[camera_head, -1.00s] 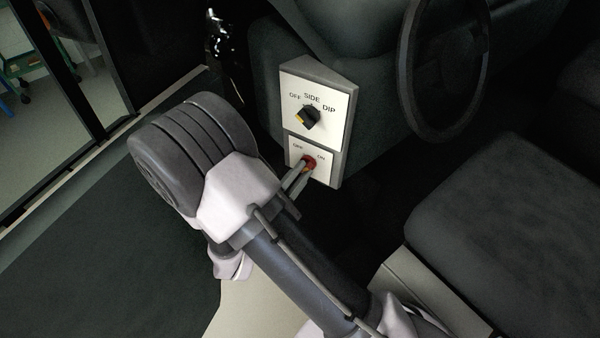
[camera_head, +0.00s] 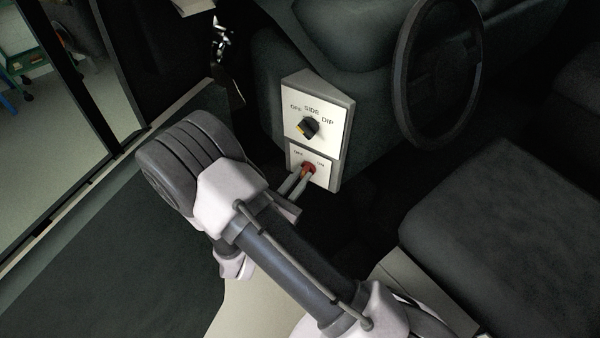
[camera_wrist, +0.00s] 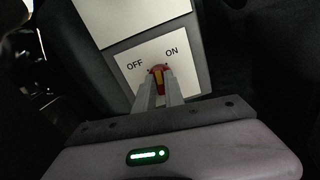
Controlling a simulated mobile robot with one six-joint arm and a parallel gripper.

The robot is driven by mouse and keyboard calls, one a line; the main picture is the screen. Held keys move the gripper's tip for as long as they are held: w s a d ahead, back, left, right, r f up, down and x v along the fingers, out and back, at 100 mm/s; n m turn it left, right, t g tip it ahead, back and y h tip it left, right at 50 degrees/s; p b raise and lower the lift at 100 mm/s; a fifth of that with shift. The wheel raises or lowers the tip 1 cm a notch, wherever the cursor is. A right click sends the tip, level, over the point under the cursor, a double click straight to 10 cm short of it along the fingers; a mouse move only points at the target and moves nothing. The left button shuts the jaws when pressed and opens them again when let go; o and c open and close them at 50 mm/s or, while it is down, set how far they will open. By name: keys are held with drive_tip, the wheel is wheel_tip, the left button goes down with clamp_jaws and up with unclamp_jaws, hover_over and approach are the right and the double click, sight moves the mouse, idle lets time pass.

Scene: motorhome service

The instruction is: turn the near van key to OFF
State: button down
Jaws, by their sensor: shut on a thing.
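The key (camera_head: 309,167) is a small red knob with an orange part, on the lower white plate (camera_head: 324,178) of the dash panel. OFF is printed at its upper left and ON at its upper right. In the wrist view the key (camera_wrist: 157,69) sits between my two pale fingertips. My gripper (camera_head: 304,173) reaches it from the lower left and is shut on it; it also shows in the wrist view (camera_wrist: 158,84). The fingers hide part of the key, and I cannot tell which word it points to.
Above is a black rotary switch (camera_head: 309,127) marked OFF, SIDE and DIP. The steering wheel (camera_head: 405,75) is to the upper right, and a dark seat (camera_head: 500,235) is at the right. A doorway with a light sill is at the left.

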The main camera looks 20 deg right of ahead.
drive_tip(key=n+p, duration=0.3)
drive_tip(key=n, duration=0.2)
drive_tip(key=shift+w+a+r+n, duration=0.1)
drive_tip(key=shift+n, duration=0.2)
drive_tip(key=n+p, duration=0.1)
drive_tip(key=n, duration=0.3)
drive_tip(key=shift+n+p, duration=0.3)
drive_tip(key=shift+p, duration=0.1)
drive_tip(key=shift+f+n, duration=0.2)
drive_tip(key=shift+n, duration=0.1)
drive_tip(key=c, duration=1.4)
unclamp_jaws()
drive_tip(key=shift+c, duration=0.2)
drive_tip(key=shift+a, duration=0.15)
drive_tip(key=p+v, duration=0.1)
drive_tip(key=v, duration=1.6)
